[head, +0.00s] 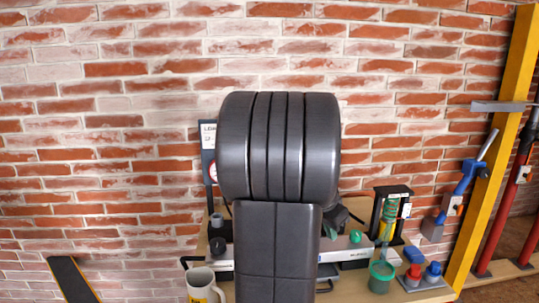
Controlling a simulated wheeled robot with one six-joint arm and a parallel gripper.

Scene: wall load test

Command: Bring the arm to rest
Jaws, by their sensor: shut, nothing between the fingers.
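My own dark grey arm fills the middle of the head view, with a thick ribbed joint above a boxy link. It stands in front of a brick wall (110,125). My gripper does not show; the arm may hide it. The arm also covers the middle of a workbench (345,288) and part of what lies on it.
A mug (201,287) stands at the bench's front left. A green cup (381,276) and small red and blue pieces (432,272) stand at the right. A yellow post (500,150) rises at the far right, with red cylinders (507,205) beyond. The upper wall is bare.

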